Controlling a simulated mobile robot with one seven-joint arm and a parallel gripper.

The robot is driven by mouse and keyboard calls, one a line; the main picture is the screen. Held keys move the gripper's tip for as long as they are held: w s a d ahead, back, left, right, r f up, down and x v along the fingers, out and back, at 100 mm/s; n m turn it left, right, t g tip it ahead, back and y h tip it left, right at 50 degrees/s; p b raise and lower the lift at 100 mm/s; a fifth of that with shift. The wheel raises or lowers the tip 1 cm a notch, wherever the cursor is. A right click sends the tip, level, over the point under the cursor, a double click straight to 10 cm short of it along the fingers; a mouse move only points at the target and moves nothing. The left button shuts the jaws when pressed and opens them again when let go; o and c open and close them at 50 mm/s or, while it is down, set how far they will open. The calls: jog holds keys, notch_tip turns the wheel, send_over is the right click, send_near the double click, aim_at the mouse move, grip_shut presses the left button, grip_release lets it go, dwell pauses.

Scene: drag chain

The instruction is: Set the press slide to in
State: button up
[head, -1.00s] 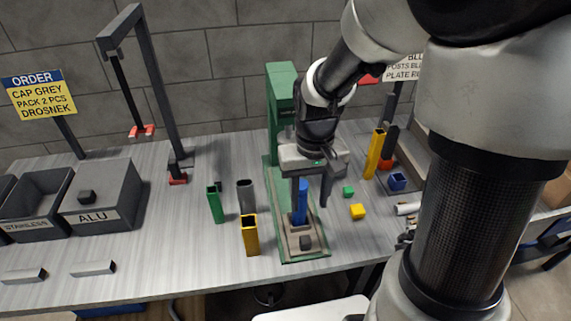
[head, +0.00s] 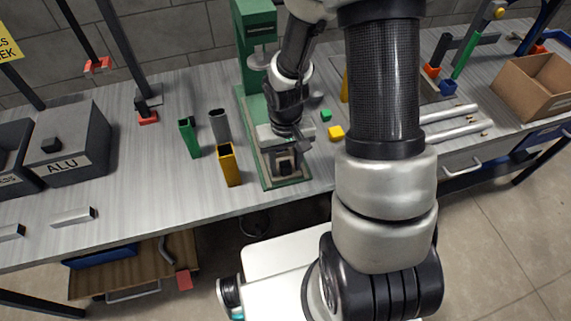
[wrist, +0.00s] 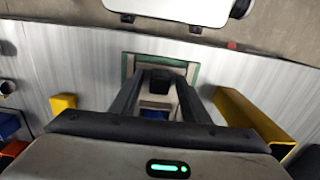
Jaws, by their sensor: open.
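The green press (head: 253,55) stands on the bench, its base (head: 268,187) reaching toward the front edge. A pale slide with a dark knob (head: 287,168) sits at the front part of this base, out in front of the press column. My gripper (head: 285,160) is low over the slide, its open fingers on either side of the knob. In the wrist view my gripper (wrist: 160,85) has the slide between its fingers and a bit of blue part (wrist: 156,113) close to the palm. The rest of the blue part is hidden. Contact with the knob cannot be told.
A green tube (head: 189,138), a grey tube (head: 219,127) and a yellow tube (head: 229,165) stand just left of the press. A yellow block (head: 336,133) and a green block (head: 326,115) lie to its right.

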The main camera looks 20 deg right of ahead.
jog(key=shift+f, duration=0.1)
grip_shut()
jog(key=w, duration=1.2)
jog(key=shift+w+b, duration=0.2)
jog(key=shift+b, duration=0.1)
grip_release()
notch_tip(320, 180, up, 18)
jog(key=p, duration=0.1)
jog(key=shift+f, duration=0.25)
